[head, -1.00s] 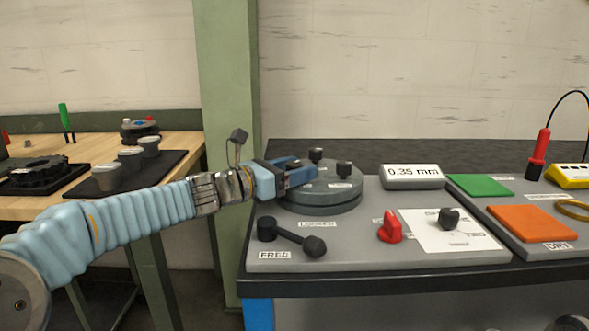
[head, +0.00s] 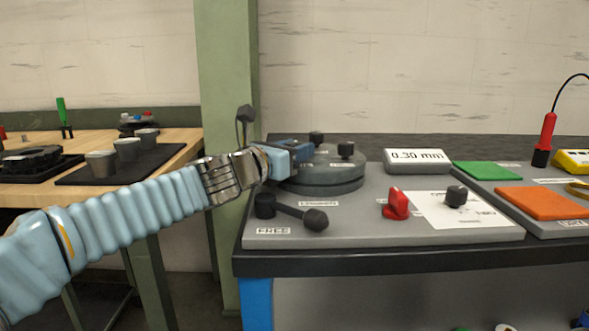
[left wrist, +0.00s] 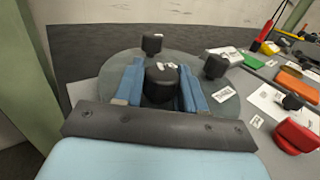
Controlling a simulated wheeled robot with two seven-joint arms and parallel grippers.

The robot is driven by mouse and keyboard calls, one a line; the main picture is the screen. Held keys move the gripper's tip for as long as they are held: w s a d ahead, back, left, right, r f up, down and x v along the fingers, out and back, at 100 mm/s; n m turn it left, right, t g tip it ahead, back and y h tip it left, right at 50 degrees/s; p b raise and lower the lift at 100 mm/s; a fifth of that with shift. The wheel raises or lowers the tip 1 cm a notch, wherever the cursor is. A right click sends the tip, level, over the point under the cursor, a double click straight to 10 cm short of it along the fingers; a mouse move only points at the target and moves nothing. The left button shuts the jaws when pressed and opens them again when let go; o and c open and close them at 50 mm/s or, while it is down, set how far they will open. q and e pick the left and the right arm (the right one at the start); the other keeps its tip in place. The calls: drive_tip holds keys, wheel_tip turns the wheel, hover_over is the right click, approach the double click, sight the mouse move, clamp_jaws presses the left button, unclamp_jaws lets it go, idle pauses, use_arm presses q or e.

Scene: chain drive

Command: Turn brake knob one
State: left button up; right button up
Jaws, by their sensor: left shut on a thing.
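The round grey brake disc (head: 335,184) sits on the grey panel and carries three black knobs. My left gripper (head: 303,154) reaches over the disc's left side. In the left wrist view its blue fingers (left wrist: 161,72) stand on both sides of the near black brake knob (left wrist: 160,88) and are shut on it. The other two knobs stand free on the disc, one at the far side (left wrist: 152,43) and one at the right (left wrist: 215,66). My right gripper is not in view.
A display (head: 417,161) reads 0.30 mm. In front of the disc are a black lever (head: 292,211) by a FREE label, a red knob (head: 397,204) and a black knob on a white card (head: 456,196). Green (head: 487,171) and orange (head: 543,203) pads lie at right.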

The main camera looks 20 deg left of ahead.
use_arm(q)
drive_tip(key=shift+y, duration=0.3)
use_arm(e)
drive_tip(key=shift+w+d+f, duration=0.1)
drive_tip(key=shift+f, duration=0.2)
use_arm(q)
drive_tip(key=o, duration=1)
drive_tip(key=shift+c, duration=0.2)
drive_tip(key=p+v, duration=0.2)
drive_tip(key=v, duration=1.1)
drive_tip(key=shift+s+a, duration=0.15)
drive_tip(key=shift+s+f, duration=0.15)
drive_tip(key=shift+s, duration=0.05)
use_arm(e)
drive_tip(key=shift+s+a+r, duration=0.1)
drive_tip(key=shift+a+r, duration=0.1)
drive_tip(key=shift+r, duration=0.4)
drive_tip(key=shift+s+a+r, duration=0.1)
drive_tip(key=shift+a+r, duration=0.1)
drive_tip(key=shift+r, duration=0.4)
